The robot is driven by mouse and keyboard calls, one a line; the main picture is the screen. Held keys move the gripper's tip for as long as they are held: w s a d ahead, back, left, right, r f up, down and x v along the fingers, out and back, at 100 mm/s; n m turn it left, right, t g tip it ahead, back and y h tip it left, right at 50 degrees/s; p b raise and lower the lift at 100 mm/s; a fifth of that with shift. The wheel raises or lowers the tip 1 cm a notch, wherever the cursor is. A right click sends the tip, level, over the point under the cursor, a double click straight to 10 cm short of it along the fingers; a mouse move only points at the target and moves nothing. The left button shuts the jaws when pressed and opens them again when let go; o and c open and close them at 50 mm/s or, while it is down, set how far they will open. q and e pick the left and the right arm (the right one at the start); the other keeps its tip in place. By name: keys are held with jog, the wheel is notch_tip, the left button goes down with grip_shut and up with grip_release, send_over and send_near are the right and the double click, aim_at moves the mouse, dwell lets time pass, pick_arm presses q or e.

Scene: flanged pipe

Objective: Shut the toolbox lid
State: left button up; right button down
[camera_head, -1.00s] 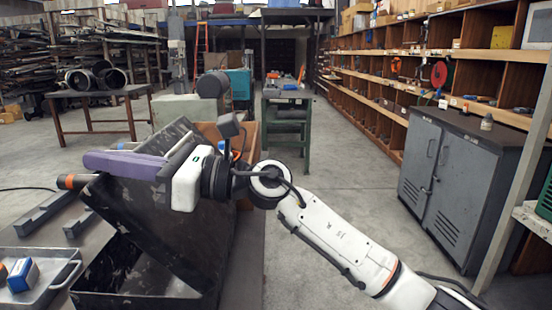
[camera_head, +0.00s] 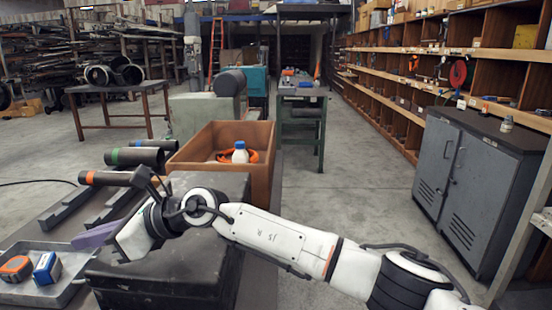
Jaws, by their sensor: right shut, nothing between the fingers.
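The black, scuffed toolbox (camera_head: 165,295) stands on the bench at the lower middle. Its lid (camera_head: 205,250) is down over the box, and the inside no longer shows. My arm covers part of the lid, so I cannot tell whether a thin gap remains. My right gripper (camera_head: 82,240), with a white body and purple fingers, is at the lid's left edge, pointing left. Its fingers are shut and empty. I cannot tell whether it touches the lid. My left gripper is not in view.
A grey tray (camera_head: 70,292) holding an orange-black item and a blue-white box lies left of the toolbox. Dark pipes (camera_head: 135,157) lie behind. A wooden crate (camera_head: 262,170) with a white bottle stands behind the toolbox. Open floor lies right of the bench.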

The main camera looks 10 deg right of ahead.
jog(key=shift+a+f, duration=0.1)
jog(key=shift+f, duration=0.4)
